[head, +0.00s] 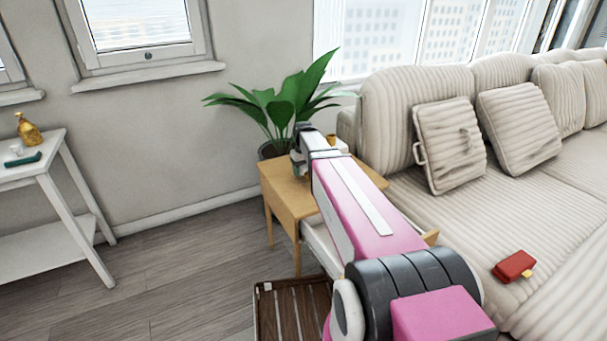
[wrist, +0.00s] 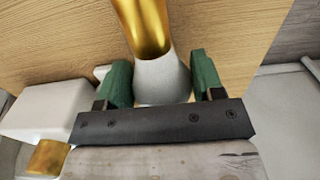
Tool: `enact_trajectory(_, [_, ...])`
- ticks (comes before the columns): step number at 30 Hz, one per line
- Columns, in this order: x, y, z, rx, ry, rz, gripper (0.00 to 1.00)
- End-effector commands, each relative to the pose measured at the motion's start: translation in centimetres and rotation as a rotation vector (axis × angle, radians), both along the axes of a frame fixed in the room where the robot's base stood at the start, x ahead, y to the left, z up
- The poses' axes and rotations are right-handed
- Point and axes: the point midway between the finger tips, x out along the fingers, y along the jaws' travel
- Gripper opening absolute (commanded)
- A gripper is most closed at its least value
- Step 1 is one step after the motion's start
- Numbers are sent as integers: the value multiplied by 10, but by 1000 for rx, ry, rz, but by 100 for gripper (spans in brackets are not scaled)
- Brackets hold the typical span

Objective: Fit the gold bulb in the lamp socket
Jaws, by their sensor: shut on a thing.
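My gripper (wrist: 163,80) has green fingers and is shut on a piece with a gold upper part and a pale, flared lower part, which I take to be the gold bulb (wrist: 148,25). The pale part lies between the fingers, with the gold part pointing away from my wrist. Both are over a wooden top. I cannot clearly make out the lamp socket in either view.
A potted plant (head: 280,105) stands behind the wooden table, and a sofa (head: 400,95) is to its right. A white block (wrist: 48,112) and a gold piece (wrist: 47,157) lie left of my gripper. A white table (head: 30,170) holds a gold bottle (head: 28,130).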

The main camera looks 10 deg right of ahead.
Motion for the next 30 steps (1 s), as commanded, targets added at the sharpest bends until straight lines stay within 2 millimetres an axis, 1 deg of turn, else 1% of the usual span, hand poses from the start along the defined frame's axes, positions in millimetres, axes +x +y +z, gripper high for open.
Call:
enact_trajectory(1, [0, 0, -8, 0, 2, 0, 38])
enact_trajectory(4, [0, 0, -17, 0, 0, 0, 38])
enact_trajectory(15, [0, 0, -21, 0, 0, 0, 38])
enact_trajectory(16, [0, 0, -21, 0, 0, 0, 64])
enact_trajectory(17, [0, 0, -21, 0, 0, 0, 72])
enact_trajectory(26, [0, 0, -20, 0, 0, 0, 72])
enact_trajectory(30, [0, 0, -10, 0, -1, 0, 72])
